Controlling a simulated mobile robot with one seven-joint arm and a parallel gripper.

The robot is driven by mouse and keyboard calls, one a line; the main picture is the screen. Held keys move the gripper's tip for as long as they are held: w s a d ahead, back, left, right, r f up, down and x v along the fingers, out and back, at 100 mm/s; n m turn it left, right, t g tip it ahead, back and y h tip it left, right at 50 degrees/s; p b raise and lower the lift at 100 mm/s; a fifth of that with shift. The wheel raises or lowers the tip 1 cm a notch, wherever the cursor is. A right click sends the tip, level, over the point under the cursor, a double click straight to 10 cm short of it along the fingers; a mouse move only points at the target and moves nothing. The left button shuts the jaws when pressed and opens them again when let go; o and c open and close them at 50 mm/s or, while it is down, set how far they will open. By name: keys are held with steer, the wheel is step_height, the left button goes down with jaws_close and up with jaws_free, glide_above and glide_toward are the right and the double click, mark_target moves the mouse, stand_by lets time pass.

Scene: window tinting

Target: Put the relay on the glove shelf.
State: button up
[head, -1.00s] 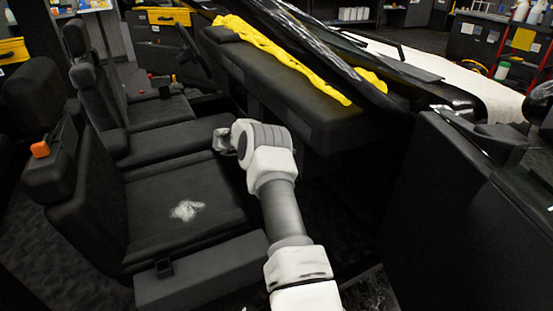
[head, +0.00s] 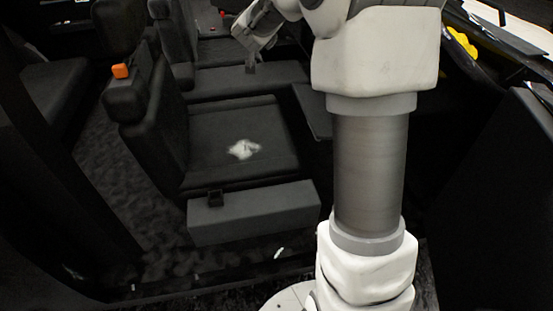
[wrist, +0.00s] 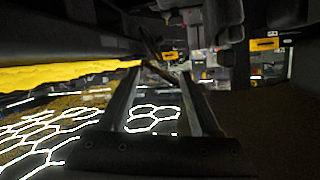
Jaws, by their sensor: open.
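I cannot pick out the relay for certain. A small orange block (head: 120,71) sits on top of the near seat's backrest, and a small black piece (head: 215,198) is at the seat's front side; neither is clearly it. The glove shelf is not clearly identifiable; my arm covers much of the dashboard side in the head view.
The near black seat (head: 200,118) has a pale patch (head: 243,149) on its cushion. A grey box-like sill (head: 253,213) runs in front of it. Yellow cloth (head: 462,42) lies at upper right and also shows in the wrist view (wrist: 60,76). Dark floor is clear at lower left.

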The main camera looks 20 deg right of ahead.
steer(key=s+a+r+n+g+y, duration=0.1)
steer(key=s+a+n+y, duration=0.2)
steer(key=s+a, duration=0.4)
steer(key=s+a+r+n+g+y, duration=0.15)
steer(key=s+a, duration=0.35)
steer(key=s, duration=0.5)
steer(key=s+f+n+g, duration=0.1)
steer(key=s+f+g, duration=0.1)
steer(key=s, duration=1)
steer(key=s+f+n+g, duration=0.1)
steer(key=s+f+g, duration=0.2)
steer(key=s, duration=1)
step_height(320, 180, down, 2)
steer(key=shift+s, duration=0.2)
step_height(320, 180, up, 21)
steer(key=p, duration=2)
steer(key=shift+p, duration=0.35)
steer(key=shift+f, duration=0.25)
steer(key=shift+c, duration=1.1)
steer(key=shift+d, duration=0.15)
